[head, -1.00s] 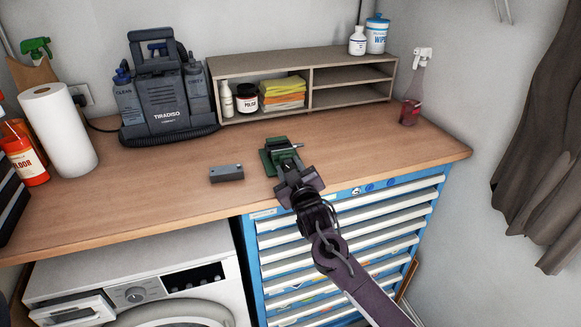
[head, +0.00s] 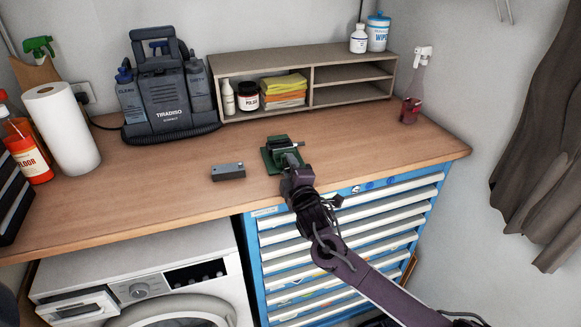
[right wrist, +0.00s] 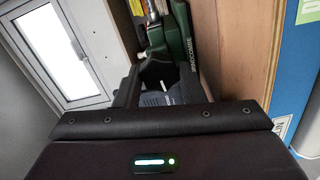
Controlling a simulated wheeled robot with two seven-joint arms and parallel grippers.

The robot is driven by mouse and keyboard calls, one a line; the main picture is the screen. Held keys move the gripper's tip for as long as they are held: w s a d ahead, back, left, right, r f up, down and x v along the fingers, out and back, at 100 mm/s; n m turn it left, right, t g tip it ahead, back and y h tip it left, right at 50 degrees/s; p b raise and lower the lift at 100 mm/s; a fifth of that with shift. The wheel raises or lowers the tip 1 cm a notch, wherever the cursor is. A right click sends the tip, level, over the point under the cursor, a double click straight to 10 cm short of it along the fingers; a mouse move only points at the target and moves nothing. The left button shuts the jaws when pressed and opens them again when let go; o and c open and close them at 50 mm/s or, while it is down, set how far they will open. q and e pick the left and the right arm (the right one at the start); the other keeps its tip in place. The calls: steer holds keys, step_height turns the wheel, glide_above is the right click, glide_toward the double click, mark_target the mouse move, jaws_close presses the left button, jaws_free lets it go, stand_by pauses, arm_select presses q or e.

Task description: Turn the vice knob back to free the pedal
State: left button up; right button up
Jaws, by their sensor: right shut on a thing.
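The green vice (head: 270,160) stands near the front edge of the wooden worktop, above the blue tool chest. It also shows in the right wrist view (right wrist: 180,45), beyond my fingers. A short bright metal part sticks out at its top right. My right gripper (head: 290,172) is at the vice's front end and shut on the vice knob, which is mostly hidden by the gripper. A small grey box (head: 228,172) lies on the worktop left of the vice; I cannot tell whether it is the pedal. No pedal shows clearly in the vice. My left gripper is out of view.
A grey cleaning machine (head: 170,110) and a paper roll (head: 62,130) stand at the back left. A low shelf (head: 310,100) stands behind the vice, a spray bottle (head: 411,107) at right. The worktop (head: 380,150) right of the vice is clear.

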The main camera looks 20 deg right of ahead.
steer(key=n, duration=0.5)
steer(key=shift+f+n+p, duration=0.15)
steer(key=shift+n+p, duration=0.15)
steer(key=shift+p, duration=0.05)
steer(key=n, duration=0.6)
steer(key=shift+p, duration=0.4)
steer(key=n, duration=0.5)
steer(key=shift+d+f+n+p, duration=0.1)
steer(key=shift+d+n+p, duration=0.05)
steer(key=shift+n+p, duration=0.25)
steer(key=n+p, duration=0.1)
steer(key=n, duration=0.4)
steer(key=shift+f, duration=0.1)
steer(key=shift+d+n, duration=0.1)
steer(key=shift+n, duration=0.2)
steer(key=o, duration=1)
